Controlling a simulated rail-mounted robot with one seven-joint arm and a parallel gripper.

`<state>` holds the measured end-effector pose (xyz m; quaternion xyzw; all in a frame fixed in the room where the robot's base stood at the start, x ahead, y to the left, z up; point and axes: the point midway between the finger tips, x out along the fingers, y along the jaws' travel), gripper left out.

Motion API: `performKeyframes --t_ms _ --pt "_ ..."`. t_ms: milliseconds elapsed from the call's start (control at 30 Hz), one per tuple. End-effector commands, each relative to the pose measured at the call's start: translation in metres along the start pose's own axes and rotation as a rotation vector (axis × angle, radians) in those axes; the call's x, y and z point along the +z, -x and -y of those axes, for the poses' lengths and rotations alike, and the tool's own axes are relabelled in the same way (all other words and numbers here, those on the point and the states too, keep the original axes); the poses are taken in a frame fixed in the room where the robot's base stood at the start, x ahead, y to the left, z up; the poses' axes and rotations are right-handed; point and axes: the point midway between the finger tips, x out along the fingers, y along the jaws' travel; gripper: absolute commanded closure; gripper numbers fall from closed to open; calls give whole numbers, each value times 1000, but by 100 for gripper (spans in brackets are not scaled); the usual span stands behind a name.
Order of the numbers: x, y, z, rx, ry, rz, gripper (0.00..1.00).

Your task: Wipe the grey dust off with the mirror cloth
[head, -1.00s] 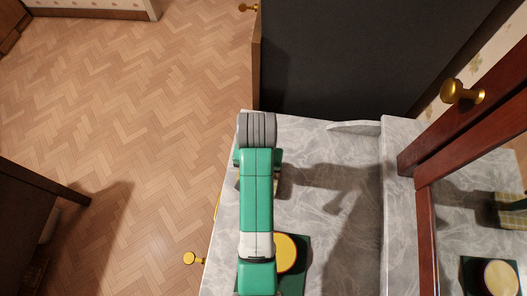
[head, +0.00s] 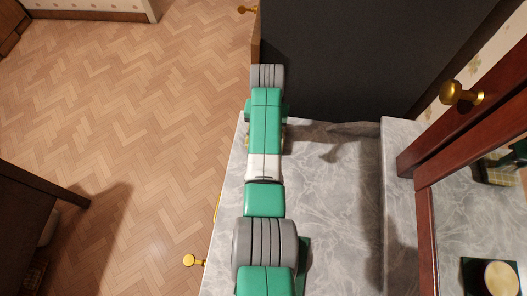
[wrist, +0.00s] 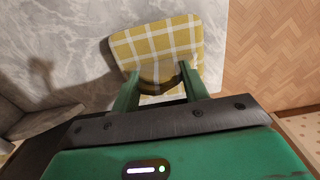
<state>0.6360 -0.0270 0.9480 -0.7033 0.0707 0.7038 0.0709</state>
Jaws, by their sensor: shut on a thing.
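The mirror cloth (wrist: 155,42), yellow with white checks, is in the wrist view at the top middle. My gripper (wrist: 160,76) is shut on it, with a dark green finger on each side of a brown band below the cloth. The cloth is over or on the grey marble top (wrist: 60,40), near its edge; I cannot tell whether it touches. I cannot make out grey dust apart from the marble's grey veining and the shadows.
A red-brown framed mirror (head: 470,215) stands along the right, with a brass knob (head: 461,93) above it. A dark green mat (head: 303,258) is mostly under my arm. The marble's middle (head: 330,200) is clear. Herringbone floor lies left of the edge.

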Motion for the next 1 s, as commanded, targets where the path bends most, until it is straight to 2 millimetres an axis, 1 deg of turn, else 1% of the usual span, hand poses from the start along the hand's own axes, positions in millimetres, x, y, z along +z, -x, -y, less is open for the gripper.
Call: performKeyframes --t_ms 67,933,1000 --pt "0 -6 0 0 0 1 97" --pt "0 -11 0 0 0 1 97" --pt "6 -13 0 0 0 1 97"
